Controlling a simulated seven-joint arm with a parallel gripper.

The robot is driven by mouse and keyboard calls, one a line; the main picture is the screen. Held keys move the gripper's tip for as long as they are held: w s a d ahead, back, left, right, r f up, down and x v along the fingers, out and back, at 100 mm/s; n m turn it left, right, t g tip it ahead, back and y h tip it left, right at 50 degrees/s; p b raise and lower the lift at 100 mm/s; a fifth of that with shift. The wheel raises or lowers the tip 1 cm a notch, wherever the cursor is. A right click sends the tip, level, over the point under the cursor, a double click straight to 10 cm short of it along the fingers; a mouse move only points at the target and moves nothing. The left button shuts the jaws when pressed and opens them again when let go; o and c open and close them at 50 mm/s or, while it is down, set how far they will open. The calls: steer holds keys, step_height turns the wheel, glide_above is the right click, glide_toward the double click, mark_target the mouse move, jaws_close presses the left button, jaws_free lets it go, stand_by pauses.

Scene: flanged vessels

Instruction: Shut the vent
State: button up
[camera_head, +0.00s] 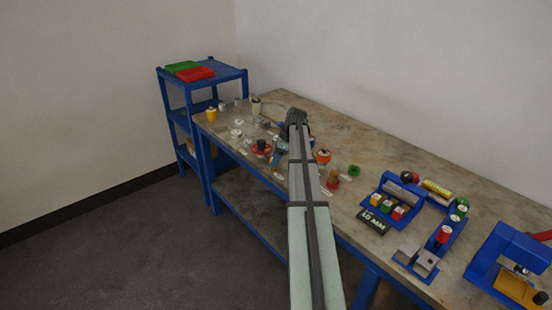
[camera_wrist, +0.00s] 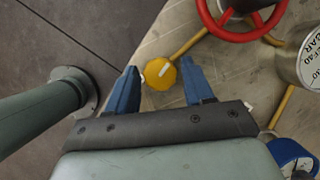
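A yellow knob (camera_wrist: 160,73) with a white bar mark on its face shows in the wrist view, on the end of a thin yellow pipe. It may be the vent's knob; no label on it can be read. My gripper (camera_wrist: 160,66) is open, its two blue fingers on either side of the knob with gaps showing. I cannot tell how far the fingertips are from it in depth. In the head view my gripper (camera_head: 280,146) is over the bench beside a red handwheel (camera_head: 260,148), largely behind my arm, and the yellow knob cannot be made out.
In the wrist view a red handwheel (camera_wrist: 245,22) and a grey labelled cylinder (camera_wrist: 311,60) stand right of the knob, with a blue-rimmed round part (camera_wrist: 292,157) below. The bench (camera_head: 375,150) also holds blue fixtures (camera_head: 398,200) at right. A blue shelf (camera_head: 228,70) stands behind.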

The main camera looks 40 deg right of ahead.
steer(key=c, duration=0.8)
steer(key=n, duration=0.3)
steer(key=shift+w+d+g+y, duration=0.15)
steer(key=shift+g+y, duration=0.25)
steer(key=n+g, duration=0.1)
steer(key=n, duration=0.3)
steer(key=shift+w+n+g, duration=0.1)
steer(key=shift+n+g, duration=0.2)
steer(key=shift+g, duration=0.1)
steer(key=n+g, duration=0.1)
steer(key=n, duration=0.2)
steer(key=shift+w+y, duration=0.1)
steer(key=shift+y, duration=0.2)
steer(key=shift+n+g, duration=0.9)
steer(key=shift+n, duration=1.2)
steer(key=shift+h, duration=0.4)
